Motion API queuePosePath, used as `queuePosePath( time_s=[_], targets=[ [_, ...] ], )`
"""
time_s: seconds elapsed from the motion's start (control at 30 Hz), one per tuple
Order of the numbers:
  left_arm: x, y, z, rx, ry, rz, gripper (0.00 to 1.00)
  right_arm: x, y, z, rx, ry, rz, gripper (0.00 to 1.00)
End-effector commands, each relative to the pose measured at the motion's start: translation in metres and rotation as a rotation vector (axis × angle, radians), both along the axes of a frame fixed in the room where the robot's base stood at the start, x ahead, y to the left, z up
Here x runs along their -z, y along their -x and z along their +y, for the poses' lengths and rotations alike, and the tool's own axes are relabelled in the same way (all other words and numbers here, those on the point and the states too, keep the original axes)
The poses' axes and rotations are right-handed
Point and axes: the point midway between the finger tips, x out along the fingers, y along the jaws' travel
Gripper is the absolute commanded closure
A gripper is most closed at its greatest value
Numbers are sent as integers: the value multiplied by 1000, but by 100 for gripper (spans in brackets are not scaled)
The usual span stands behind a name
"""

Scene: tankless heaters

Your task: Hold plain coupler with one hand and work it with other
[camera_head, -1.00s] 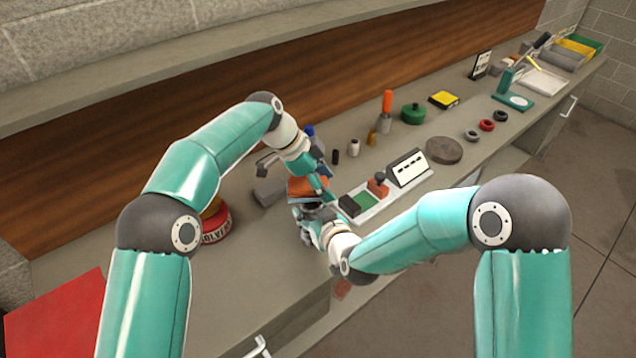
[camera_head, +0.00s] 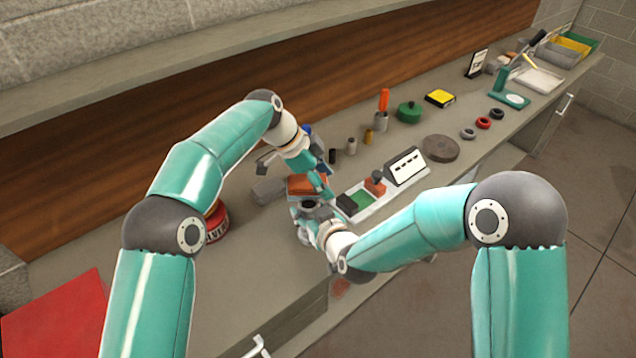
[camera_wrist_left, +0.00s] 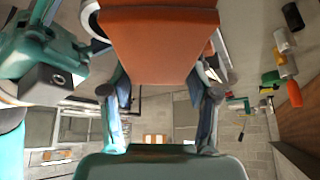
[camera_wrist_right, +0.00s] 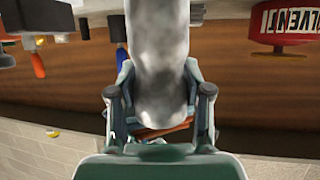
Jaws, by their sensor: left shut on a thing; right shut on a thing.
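The plain coupler (camera_head: 308,204) looks like a grey, mottled metal cylinder. My right gripper (camera_head: 304,217) is shut on it above the front of the bench. In the right wrist view the coupler (camera_wrist_right: 160,60) stands large between the fingers. An orange-brown block (camera_head: 307,185) is in my left gripper (camera_head: 322,186), just behind the coupler. In the left wrist view this block (camera_wrist_left: 160,42) fills the space between the fingers. The block and coupler are very close in the head view; I cannot tell whether they touch.
A red solvent tin (camera_head: 217,222) is at left, a grey block (camera_head: 268,190) behind. A dark round disc (camera_head: 440,149) lies farther right.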

Motion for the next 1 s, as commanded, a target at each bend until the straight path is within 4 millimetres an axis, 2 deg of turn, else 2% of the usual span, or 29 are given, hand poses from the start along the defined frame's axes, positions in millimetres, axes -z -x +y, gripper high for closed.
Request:
queuePosePath(
  time_s=[0.07,0.5,0.93,1.0],
  targets=[
    [1,-2,-4,0,-1,1,96,-1,0,1,-1,0,-2,95],
    [2,21,28,0,-2,4,96,-1,0,0,0,-1,-3,95],
    [2,-2,-4,1,0,0,96,-1,0,1,-1,-1,-3,95],
    [0,0,1,-1,-1,2,96,-1,0,1,-1,0,-2,95]
  ],
)
